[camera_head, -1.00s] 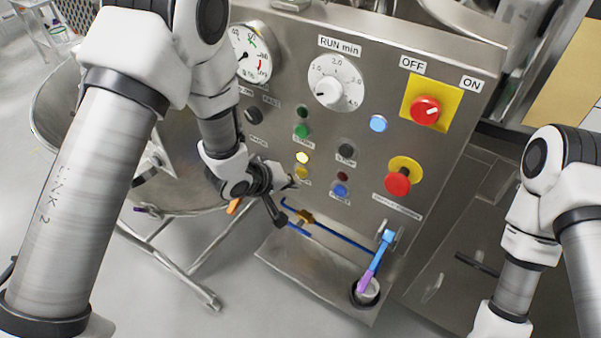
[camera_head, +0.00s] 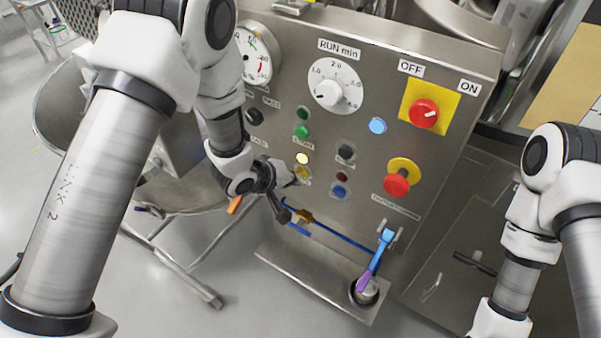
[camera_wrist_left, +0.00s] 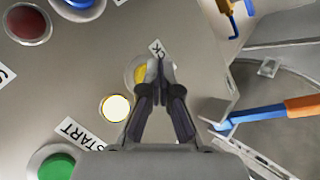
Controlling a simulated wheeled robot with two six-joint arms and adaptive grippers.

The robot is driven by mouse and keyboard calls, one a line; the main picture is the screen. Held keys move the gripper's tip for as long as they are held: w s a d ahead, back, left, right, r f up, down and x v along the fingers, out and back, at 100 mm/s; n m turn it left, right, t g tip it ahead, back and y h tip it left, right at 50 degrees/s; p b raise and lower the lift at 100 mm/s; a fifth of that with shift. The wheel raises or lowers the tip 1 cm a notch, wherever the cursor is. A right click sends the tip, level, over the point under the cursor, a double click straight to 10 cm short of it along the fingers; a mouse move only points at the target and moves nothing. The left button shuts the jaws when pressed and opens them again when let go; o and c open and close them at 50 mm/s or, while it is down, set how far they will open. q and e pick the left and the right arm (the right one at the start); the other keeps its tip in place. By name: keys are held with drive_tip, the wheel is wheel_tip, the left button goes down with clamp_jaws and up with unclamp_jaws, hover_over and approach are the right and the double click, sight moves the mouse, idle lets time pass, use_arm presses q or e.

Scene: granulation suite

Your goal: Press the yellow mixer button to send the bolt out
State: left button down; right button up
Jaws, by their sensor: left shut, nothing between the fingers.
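The yellow mixer button (camera_head: 303,174) is on the steel control panel, below a lit pale-yellow lamp (camera_head: 302,158). In the left wrist view the yellow button (camera_wrist_left: 140,73) is partly hidden behind my left gripper (camera_wrist_left: 158,68). That gripper is shut and empty, with its tips over the right part of the button. In the head view my left gripper (camera_head: 294,180) reaches in from the left, with its tips beside the button. I cannot tell whether they touch it. My right arm shows at the right, but its gripper is out of view. I cannot make out a bolt.
A green button (camera_head: 302,132), a blue button (camera_head: 340,191) and a red emergency stop (camera_head: 397,184) are on the same panel. A steel ledge (camera_head: 318,287) with a cup (camera_head: 366,291) juts out below. An orange-and-blue tool (camera_wrist_left: 270,113) shows in the wrist view.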

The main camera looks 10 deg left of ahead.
use_arm(q)
drive_tip(key=shift+w+d, duration=0.1)
drive_tip(key=shift+w, duration=0.2)
drive_tip(key=shift+s, duration=0.15)
idle(0.4)
drive_tip(key=shift+s+a, duration=0.3)
drive_tip(key=shift+s, duration=0.4)
drive_tip(key=s, duration=0.1)
drive_tip(key=s+a, duration=0.1)
drive_tip(key=s, duration=0.2)
drive_tip(key=shift+s+a, duration=0.3)
drive_tip(key=shift+a, duration=0.05)
idle(1.8)
